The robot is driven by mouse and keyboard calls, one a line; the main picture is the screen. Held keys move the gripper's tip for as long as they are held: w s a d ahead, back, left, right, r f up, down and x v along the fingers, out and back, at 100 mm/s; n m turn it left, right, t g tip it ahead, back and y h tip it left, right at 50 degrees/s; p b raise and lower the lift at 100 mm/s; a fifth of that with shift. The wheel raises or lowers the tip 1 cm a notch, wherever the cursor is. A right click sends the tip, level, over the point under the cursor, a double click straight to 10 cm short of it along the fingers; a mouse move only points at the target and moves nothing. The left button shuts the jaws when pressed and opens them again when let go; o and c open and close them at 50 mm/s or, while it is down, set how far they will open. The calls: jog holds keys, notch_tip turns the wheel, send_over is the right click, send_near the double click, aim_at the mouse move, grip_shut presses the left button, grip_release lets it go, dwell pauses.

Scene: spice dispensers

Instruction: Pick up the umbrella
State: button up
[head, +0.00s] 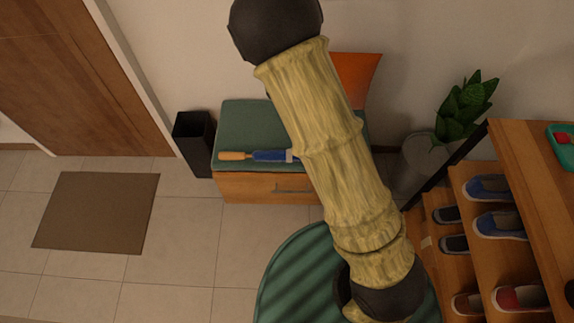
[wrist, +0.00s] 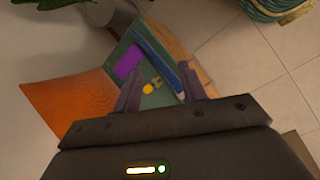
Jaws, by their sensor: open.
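The blue umbrella (head: 268,156) with a light wooden handle lies across the green top of a low bench (head: 245,115). My arm hides its right part in the head view. In the wrist view the umbrella (wrist: 156,47) runs along the bench's wooden front edge, ahead of and partly between my fingers. My gripper (wrist: 160,68) is open, with a finger on each side and nothing held. The gripper itself does not show in the head view. I cannot tell how far above the umbrella the fingers are.
A purple item (wrist: 128,62) and a small yellow item (wrist: 149,88) lie on the bench. An orange panel or cushion (head: 358,78) stands behind it. A dark bin (head: 193,142) is at its left; a potted plant (head: 468,102) and shoe rack (head: 470,190) are at right.

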jog(key=w+a+f+n+t+h+b, duration=0.1)
jog(key=w+a+f+n+b, duration=0.1)
jog(key=f+b, duration=0.2)
jog(key=w+a+f+n+t+h+b, duration=0.1)
jog(key=f+b, duration=0.4)
jog(key=f, duration=0.6)
jog(key=w+a+n+h, duration=0.1)
jog(key=a+n, duration=0.1)
jog(key=shift+w+a+n+t, duration=0.2)
jog(key=shift+n+t, duration=0.1)
jog(key=shift+t, duration=0.1)
jog(key=b+x, duration=0.3)
jog(key=x, duration=0.8)
jog(key=shift+d+f+b, duration=0.1)
jog(key=shift+f+b, duration=0.15)
jog(key=shift+b, duration=0.15)
jog(key=shift+w+d+f, duration=0.1)
jog(key=shift+d, duration=0.15)
jog(key=b+x, duration=0.2)
jog(key=x, duration=0.3)
jog(key=shift+w+d, duration=0.1)
jog(key=shift+d, duration=0.1)
jog(key=shift+c, duration=0.3)
